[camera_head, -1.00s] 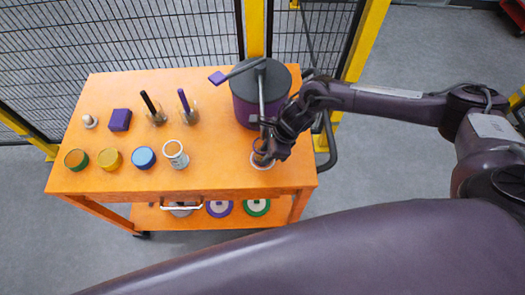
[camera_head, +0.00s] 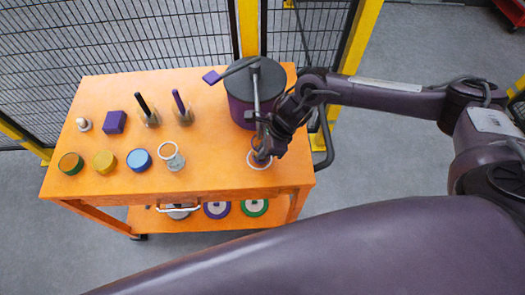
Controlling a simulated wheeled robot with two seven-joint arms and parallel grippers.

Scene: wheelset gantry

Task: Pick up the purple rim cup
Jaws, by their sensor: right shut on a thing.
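The purple rim cup (camera_head: 259,163) is at the front right of the orange table, with its round rim partly in view. My right gripper (camera_head: 264,154) comes down over it from above right and is shut on it. The gripper's fingers hide much of the cup, and the rim's colour is hard to tell. I cannot tell whether the cup's bottom touches the table. My left gripper is not in view.
A large purple pot with a dark lid (camera_head: 255,93) stands close behind the gripper. A clear cup with a pale rim (camera_head: 171,157) stands left of it. Several round tins, such as the blue one (camera_head: 139,160), line the front left. The table (camera_head: 215,160) is bare between the cups.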

